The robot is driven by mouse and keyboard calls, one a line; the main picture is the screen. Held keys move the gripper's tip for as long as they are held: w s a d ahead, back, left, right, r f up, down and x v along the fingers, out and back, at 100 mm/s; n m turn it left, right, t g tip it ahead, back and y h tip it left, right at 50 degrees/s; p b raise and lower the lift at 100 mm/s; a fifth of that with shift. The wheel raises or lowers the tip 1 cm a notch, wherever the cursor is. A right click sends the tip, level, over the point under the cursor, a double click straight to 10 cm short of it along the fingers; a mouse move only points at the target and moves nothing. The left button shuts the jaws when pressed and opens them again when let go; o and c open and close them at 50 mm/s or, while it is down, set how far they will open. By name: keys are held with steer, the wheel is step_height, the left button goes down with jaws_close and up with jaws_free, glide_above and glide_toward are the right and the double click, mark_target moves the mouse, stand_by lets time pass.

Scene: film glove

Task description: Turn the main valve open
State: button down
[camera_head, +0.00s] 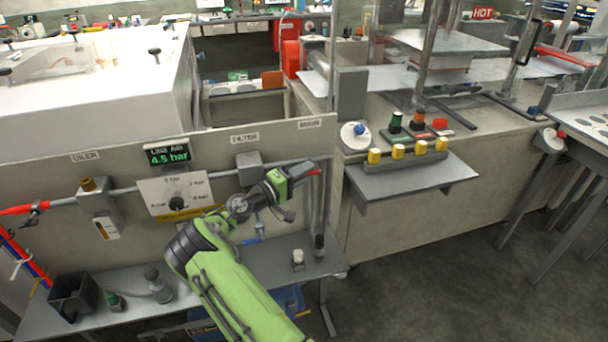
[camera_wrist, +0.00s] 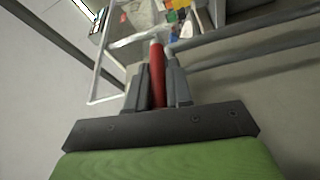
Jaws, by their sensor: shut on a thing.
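The main valve's red handle (camera_wrist: 157,75) lies between the two fingers of my gripper (camera_wrist: 158,88) in the wrist view. My gripper is shut on it. In the head view the red handle (camera_head: 312,172) shows as a short red piece at the tip of my gripper (camera_head: 304,173), below the MAIN label (camera_head: 310,124). The handle points roughly sideways to the right there. The valve body is mostly hidden behind my gripper and wrist. The display (camera_head: 167,154) on the panel reads "Line air 4.5 bar".
A grey pipe (camera_head: 225,180) runs along the panel past the filter (camera_head: 249,168) and the oiler (camera_head: 98,197). A shelf below holds a black bin (camera_head: 74,292) and small bottles. A ledge with yellow buttons (camera_head: 397,151) stands to the right. Open floor lies at lower right.

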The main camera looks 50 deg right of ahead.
steer(key=shift+f, duration=0.15)
steer(key=c, duration=1.1)
jaws_free()
steer(key=w+a+f+p, duration=0.1)
steer(key=w+a+p, duration=0.1)
steer(key=a, duration=1.3)
steer(key=shift+w+a+f, duration=0.15)
steer(key=shift+a, duration=0.1)
